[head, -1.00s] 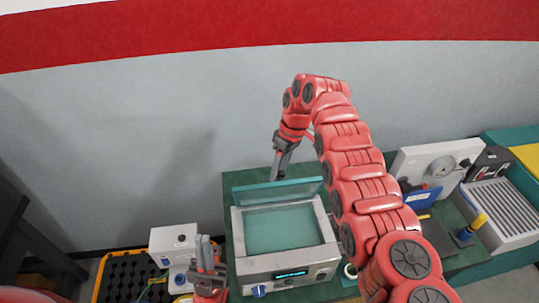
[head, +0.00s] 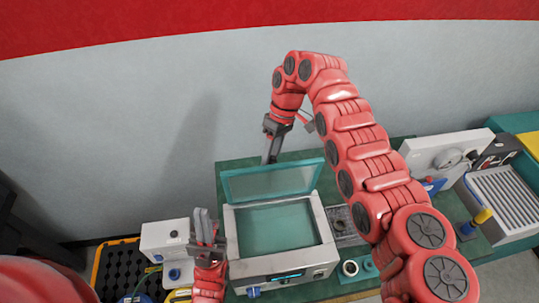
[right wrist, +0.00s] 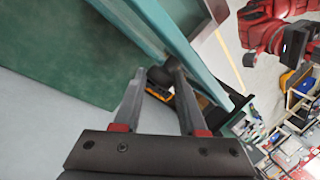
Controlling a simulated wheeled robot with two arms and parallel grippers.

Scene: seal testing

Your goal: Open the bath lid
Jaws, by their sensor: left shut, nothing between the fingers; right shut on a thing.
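The bath (head: 318,268) is a silver box with a lit front display, a blue knob and teal liquid inside. Its teal see-through lid (head: 245,187) is hinged up at the back edge, tilted open, with the basin uncovered. My right gripper (head: 268,158) is behind the lid's top edge. In the right wrist view my right gripper (right wrist: 160,78) is shut on a dark knob (right wrist: 158,74) beside the teal lid edge (right wrist: 190,52). My left gripper (head: 205,220) is shut and empty, upright at the bath's left side.
A white device (head: 160,236) stands left of the bath by a black perforated mat with a yellow border (head: 118,268). At right are a white machine (head: 440,152), a ribbed metal tray (head: 505,205) and a yellow-handled tool (head: 482,216). The back-left green bench corner is clear.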

